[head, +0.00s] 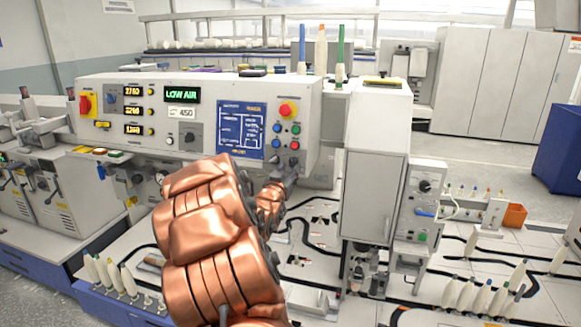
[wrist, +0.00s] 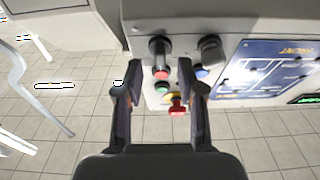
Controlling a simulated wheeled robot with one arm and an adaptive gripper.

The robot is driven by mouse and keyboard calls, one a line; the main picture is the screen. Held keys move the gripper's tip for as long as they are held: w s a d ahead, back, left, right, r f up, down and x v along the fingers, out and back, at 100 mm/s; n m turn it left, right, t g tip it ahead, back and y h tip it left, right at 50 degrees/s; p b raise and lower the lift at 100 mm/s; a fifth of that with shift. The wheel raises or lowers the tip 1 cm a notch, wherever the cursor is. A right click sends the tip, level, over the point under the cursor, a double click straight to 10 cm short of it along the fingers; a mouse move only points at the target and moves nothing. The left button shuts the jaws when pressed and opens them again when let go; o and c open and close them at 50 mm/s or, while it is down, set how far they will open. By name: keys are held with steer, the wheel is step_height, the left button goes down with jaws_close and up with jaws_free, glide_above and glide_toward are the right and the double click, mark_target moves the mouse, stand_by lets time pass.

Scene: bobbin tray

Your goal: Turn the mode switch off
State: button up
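Two black selector knobs stick out at the panel's lower right edge. In the wrist view, which shows the panel upside down, one knob (wrist: 160,48) is at the centre and the other (wrist: 210,48) to its right. I cannot read which one is the mode switch, or its setting. My gripper (wrist: 153,80) is open, with nothing between its fingers. The centre knob lies ahead of the gap between the fingers, apparently apart from them. In the head view my gripper (head: 285,172) is just below the button group, and my copper arm hides part of the panel's lower edge.
Coloured buttons and a red emergency stop (head: 287,110) are close to the knobs; the stop (wrist: 178,106) shows between the fingers. A blue diagram plate (head: 241,130) is beside them. A grey cabinet (head: 374,150) stands right of the panel. Another black rotary knob (head: 190,137) is further left.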

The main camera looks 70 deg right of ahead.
steer(key=a+f, duration=0.1)
steer(key=a, duration=0.7)
steer(key=shift+s+a, duration=0.25)
steer(key=shift+s, duration=0.2)
steer(key=shift+w, duration=0.1)
